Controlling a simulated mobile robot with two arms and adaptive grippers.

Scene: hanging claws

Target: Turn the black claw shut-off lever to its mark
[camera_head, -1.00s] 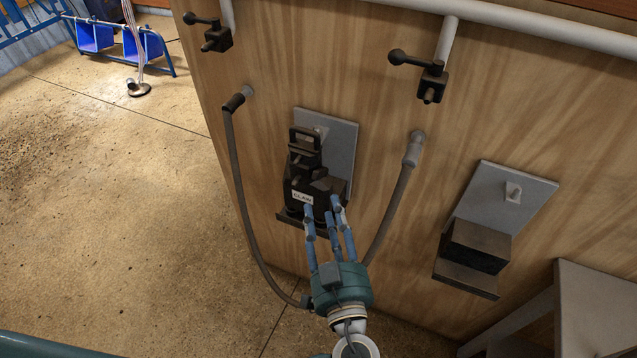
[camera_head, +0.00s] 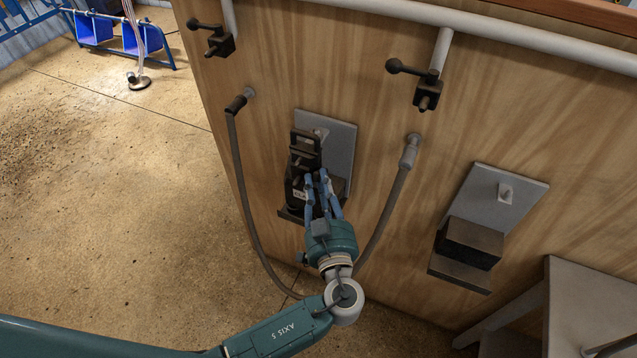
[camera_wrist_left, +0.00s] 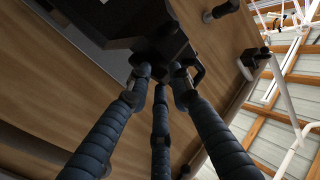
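The black claw unit (camera_head: 301,165) hangs on a grey plate (camera_head: 340,140) on the wooden wall, its white label partly hidden by my fingers. Two black levers with ball knobs, a left one (camera_head: 208,29) and a right one (camera_head: 402,68), sit on valves below the white pipe; no mark is legible. I cannot tell which lever is the claw's. My left gripper (camera_head: 320,180) is in front of the claw's lower part, its three fingers apart, with nothing visibly held. In the left wrist view the fingertips (camera_wrist_left: 160,80) are close to the black claw (camera_wrist_left: 155,38); contact is unclear. My right gripper is not in view.
A dark hose (camera_head: 239,185) hangs left of the claw, and another hose (camera_head: 385,215) with a grey end hangs right of it. A second grey plate (camera_head: 500,190) with a dark ledge is further right. A grey table (camera_head: 590,290) stands at lower right. Floor at left is open.

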